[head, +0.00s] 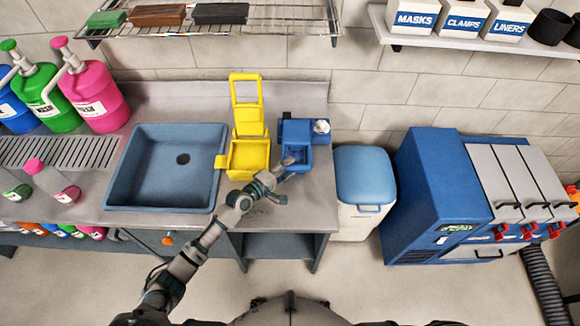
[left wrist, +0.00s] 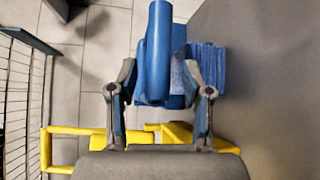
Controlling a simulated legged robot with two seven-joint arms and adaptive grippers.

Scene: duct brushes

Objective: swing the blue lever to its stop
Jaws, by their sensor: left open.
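A blue bar, which looks like the blue lever (left wrist: 158,45), runs down the middle of the left wrist view. Its near end lies between the fingers of my left gripper (left wrist: 159,78), with a gap visible on each side. In the head view, my left gripper (head: 286,180) is open at the front of the blue device (head: 297,131) on the counter. The lever itself is hard to make out there, partly behind the gripper. The blue device also shows behind the bar in the left wrist view (left wrist: 207,68). My right gripper is not in view.
A yellow wringer-like device (head: 248,120) stands just left of the blue one. A blue sink (head: 135,190) is set in the counter further left. A blue-lidded bin (head: 364,178) and a large blue cabinet (head: 437,190) stand right. A wire shelf (head: 290,28) hangs above.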

